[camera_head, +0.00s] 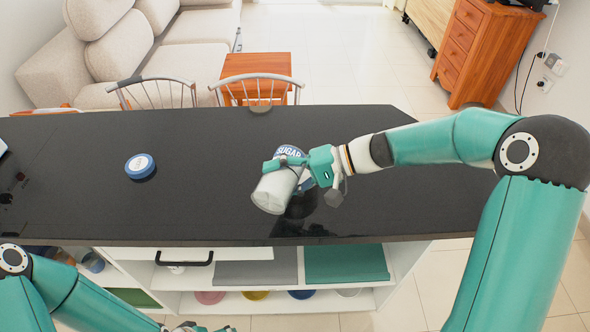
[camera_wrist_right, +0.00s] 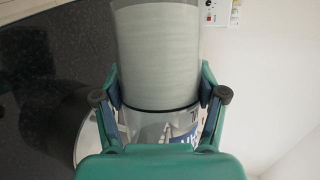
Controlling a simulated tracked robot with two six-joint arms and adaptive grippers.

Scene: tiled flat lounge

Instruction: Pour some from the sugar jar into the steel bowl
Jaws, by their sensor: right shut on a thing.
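The sugar jar (camera_head: 272,190) is clear with white contents and a blue "SUGAR" label, and is tilted above the counter. My right gripper (camera_head: 287,165) is shut around it. In the right wrist view the jar (camera_wrist_right: 158,50) sits between both fingers (camera_wrist_right: 160,100), with the white contents toward the top. A dark rounded shape (camera_head: 302,203) beneath the jar and gripper is mostly hidden. A grey curved metal edge (camera_wrist_right: 66,128) shows left of the gripper in the wrist view; it looks like the steel bowl. My left gripper (camera_head: 195,328) is low at the bottom edge, cut off.
A blue-and-white round lid (camera_head: 140,166) lies on the dark counter (camera_head: 210,200), left of the jar. The counter between them is clear. Chairs (camera_head: 150,92) stand along the far edge.

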